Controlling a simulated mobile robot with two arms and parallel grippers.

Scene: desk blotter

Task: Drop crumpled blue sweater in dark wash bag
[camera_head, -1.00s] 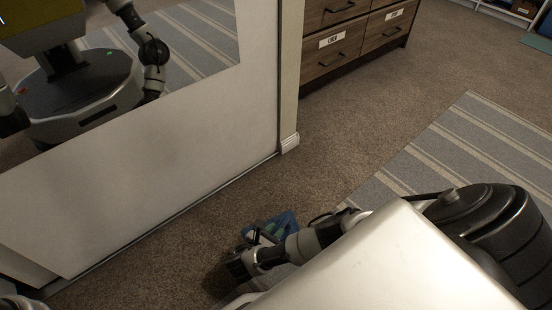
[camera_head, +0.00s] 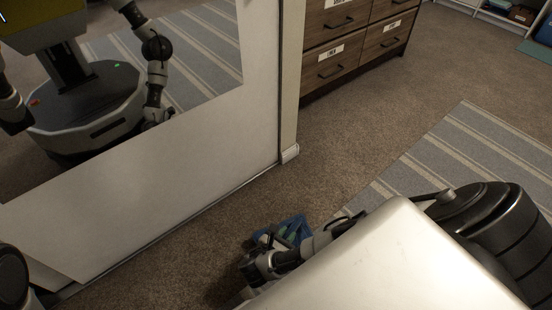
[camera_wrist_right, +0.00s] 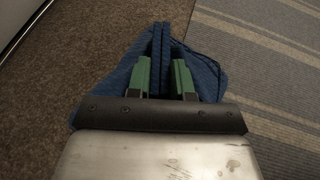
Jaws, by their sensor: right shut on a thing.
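The crumpled blue sweater (camera_head: 291,227) hangs in my right gripper (camera_head: 276,241), low over the carpet near the bottom middle of the head view. In the right wrist view the sweater (camera_wrist_right: 125,75) spreads around the two green-padded fingers of the right gripper (camera_wrist_right: 162,78), with a fold pinched between them. Part of the sweater is hidden behind the gripper. My left gripper cannot be made out directly; only a dark piece of my left arm shows at the left edge. I see no dark wash bag in these views.
A white mirrored door (camera_head: 190,160) stands close on the left and reflects me. A wooden drawer unit (camera_head: 345,50) with labels is at the back. A grey striped rug (camera_head: 450,165) lies on the right. Brown carpet (camera_head: 330,140) between them is clear.

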